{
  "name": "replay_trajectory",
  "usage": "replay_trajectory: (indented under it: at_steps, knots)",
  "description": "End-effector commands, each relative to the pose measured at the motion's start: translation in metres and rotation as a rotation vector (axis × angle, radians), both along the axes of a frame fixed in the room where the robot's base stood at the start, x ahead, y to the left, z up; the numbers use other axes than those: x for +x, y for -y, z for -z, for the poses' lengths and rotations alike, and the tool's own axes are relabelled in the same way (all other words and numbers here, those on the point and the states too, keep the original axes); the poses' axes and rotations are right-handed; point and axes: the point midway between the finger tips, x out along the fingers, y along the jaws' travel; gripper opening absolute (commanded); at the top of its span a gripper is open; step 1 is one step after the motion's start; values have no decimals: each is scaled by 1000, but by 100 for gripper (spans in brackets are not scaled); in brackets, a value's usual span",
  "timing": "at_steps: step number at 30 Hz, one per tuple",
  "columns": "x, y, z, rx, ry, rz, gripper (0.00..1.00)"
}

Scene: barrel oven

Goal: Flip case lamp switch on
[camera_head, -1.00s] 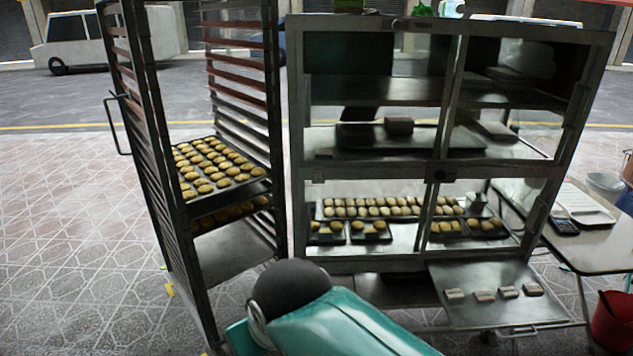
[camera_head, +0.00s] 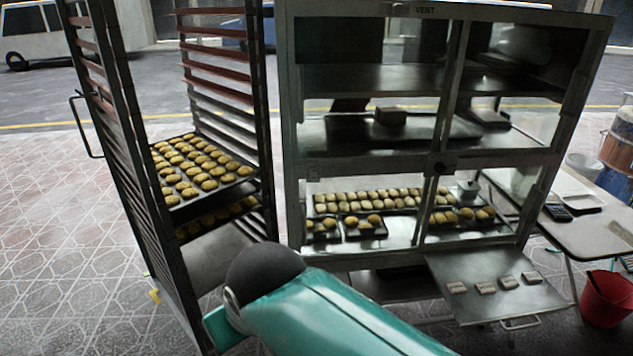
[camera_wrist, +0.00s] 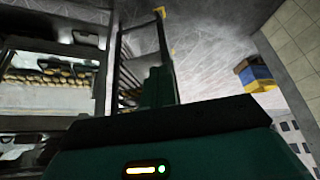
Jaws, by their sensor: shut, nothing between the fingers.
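The glass display case (camera_head: 370,163) stands at centre-right in the head view, its upper part dark. I cannot pick out a lamp switch for certain. Only my teal arm shows low in the head view; the gripper end is hidden there. In the wrist view, my gripper (camera_wrist: 157,78) shows as a narrow green form above its dark teal body. It is shut and empty. The case (camera_wrist: 50,95) lies at the left there, apart from the gripper.
A tall tray rack (camera_head: 263,130) with baked pieces stands left of the case. The case's lower flap (camera_head: 480,268) is folded out with several small pieces on it. A side table (camera_head: 590,235) and red bucket (camera_head: 605,302) are at the right.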

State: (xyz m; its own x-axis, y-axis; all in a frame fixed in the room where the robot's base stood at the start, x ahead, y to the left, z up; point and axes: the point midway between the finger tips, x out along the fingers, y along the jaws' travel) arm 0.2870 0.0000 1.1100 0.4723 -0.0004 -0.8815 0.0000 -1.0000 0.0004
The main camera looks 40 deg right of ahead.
Motion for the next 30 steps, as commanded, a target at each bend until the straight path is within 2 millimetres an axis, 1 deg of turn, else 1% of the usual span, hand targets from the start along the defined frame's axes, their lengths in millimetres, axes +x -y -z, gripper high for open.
replay_trajectory:
  at_steps: [8, 11, 13, 14, 17, 18, 20, 21, 23, 24, 26, 27, 29, 30]
  knots:
    - [1, 1, 0, -3, 3, 1, 0]
    - [16, 12, -5, -37, 32, 6, 0]
    - [33, 30, -11, -93, 77, 11, 0]
    - [44, 40, -15, -125, 101, 12, 0]
    - [91, 85, -31, -268, 198, 0, 0]
    - [111, 106, -38, -334, 238, -11, 0]
    - [140, 138, -48, -438, 293, -39, 0]
    - [158, 158, -53, -506, 327, -63, 0]
    - [182, 189, -61, -606, 375, -107, 0]
    - [197, 209, -64, -669, 402, -139, 0]
    - [216, 239, -68, -762, 442, -196, 0]
    - [228, 258, -68, -817, 467, -236, 0]
    - [243, 285, -66, -899, 501, -305, 0]
    - [251, 302, -62, -949, 523, -352, 0]
